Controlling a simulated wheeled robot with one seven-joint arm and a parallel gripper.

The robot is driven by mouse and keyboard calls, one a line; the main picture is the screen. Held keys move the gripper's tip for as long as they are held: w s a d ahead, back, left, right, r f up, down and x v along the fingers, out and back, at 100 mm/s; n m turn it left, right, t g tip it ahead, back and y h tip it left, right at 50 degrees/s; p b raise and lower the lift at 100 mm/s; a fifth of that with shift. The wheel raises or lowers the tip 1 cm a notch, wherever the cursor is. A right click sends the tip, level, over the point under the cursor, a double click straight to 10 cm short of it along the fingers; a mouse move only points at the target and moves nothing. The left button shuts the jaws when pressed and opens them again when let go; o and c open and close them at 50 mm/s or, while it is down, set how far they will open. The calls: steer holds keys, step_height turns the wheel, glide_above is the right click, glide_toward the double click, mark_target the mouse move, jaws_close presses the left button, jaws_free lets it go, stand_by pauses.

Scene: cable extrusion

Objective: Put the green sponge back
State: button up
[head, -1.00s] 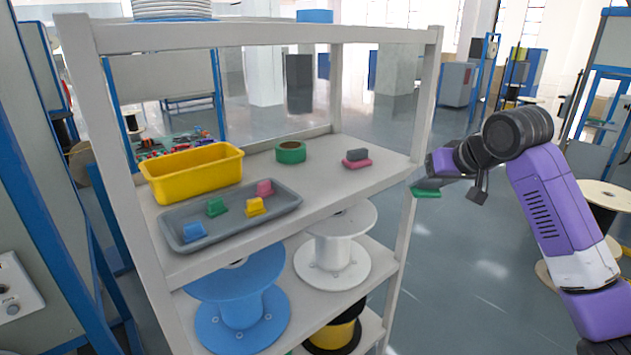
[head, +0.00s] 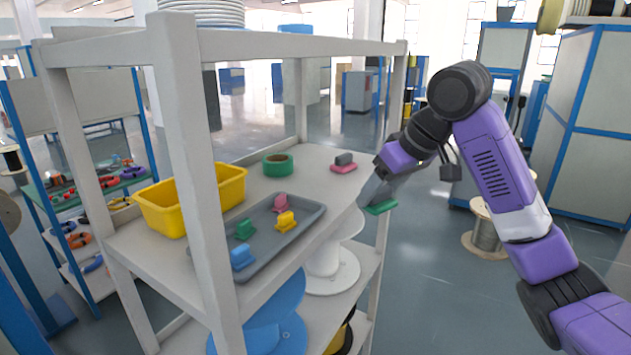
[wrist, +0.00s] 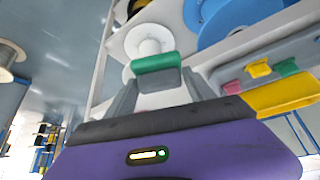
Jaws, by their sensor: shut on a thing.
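The green sponge (head: 380,207) is a flat green pad, held at the tips of my gripper (head: 371,192). In the wrist view the green sponge (wrist: 156,62) sits across the ends of the two grey fingers of my gripper (wrist: 158,80), which are shut on it. On that board (head: 325,158) a pink sponge-like block (head: 344,168) with a grey piece on top stands near the far right end.
A grey tray (head: 262,249) with small coloured blocks, a yellow bin (head: 168,215) and a green tape roll (head: 277,165) stand on the board. Rack posts (head: 196,180) rise at its corners. Spools sit below. The board's right part has bare room.

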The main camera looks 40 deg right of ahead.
steer(key=w+p, duration=0.1)
steer(key=w, duration=0.8)
steer(key=w+p, duration=0.1)
steer(key=w, duration=0.3)
steer(key=shift+w+d+r+p, duration=0.1)
steer(key=shift+w+d+p, duration=0.15)
steer(key=shift+p, duration=0.05)
steer(key=w, duration=0.1)
steer(key=w+p, duration=0.1)
steer(key=shift+w+d+f, duration=0.15)
steer(key=shift+w+f, duration=0.2)
steer(key=shift+f, duration=0.5)
steer(key=o, duration=1.4)
steer(key=b+v, duration=0.1)
steer(key=v, duration=1.1)
steer(key=shift+b, duration=0.3)
